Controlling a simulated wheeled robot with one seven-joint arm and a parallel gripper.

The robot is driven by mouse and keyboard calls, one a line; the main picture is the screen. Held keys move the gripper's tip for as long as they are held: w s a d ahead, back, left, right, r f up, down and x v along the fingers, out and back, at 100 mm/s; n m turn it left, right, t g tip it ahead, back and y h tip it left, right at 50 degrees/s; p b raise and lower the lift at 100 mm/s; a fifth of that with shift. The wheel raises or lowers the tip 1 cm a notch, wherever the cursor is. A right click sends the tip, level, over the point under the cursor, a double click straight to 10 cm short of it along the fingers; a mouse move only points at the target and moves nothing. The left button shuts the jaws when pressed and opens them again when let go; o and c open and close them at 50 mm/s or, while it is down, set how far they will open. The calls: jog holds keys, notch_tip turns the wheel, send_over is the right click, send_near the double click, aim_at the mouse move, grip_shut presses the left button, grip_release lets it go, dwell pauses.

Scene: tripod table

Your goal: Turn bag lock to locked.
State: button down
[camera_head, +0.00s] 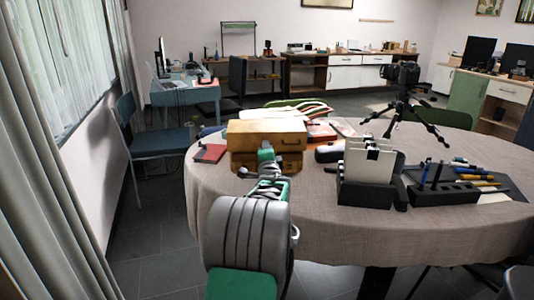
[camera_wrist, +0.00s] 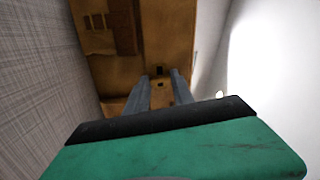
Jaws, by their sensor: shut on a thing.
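A tan-brown bag (camera_head: 268,131), box-shaped, stands on the left part of the round table (camera_head: 225,195). My arm reaches to its front and hides part of it. My gripper (camera_head: 266,150) is at the bag's front face, and its tips are hard to make out in the head view. In the wrist view, the bag's brown surface (camera_wrist: 180,40) fills the middle, and the gripper's two grey fingers (camera_wrist: 160,75) touch or nearly touch it, a narrow gap between them. A small dark bag lock (camera_wrist: 159,70) shows between the fingertips; whether it is turned cannot be told.
A red notebook (camera_head: 209,153) lies left of the bag. Papers and books (camera_head: 300,112) lie behind it. A black holder with white cards (camera_head: 367,172), a pen tray (camera_head: 443,193) and a camera tripod (camera_head: 402,105) stand to the right. The table's front cloth is clear.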

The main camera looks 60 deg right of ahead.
jog(key=shift+m, duration=1.1)
jog(key=c, duration=1.1)
grip_release()
jog(key=v, duration=0.7)
jog(key=shift+s+a+p, duration=0.2)
jog(key=shift+a+p, duration=0.15)
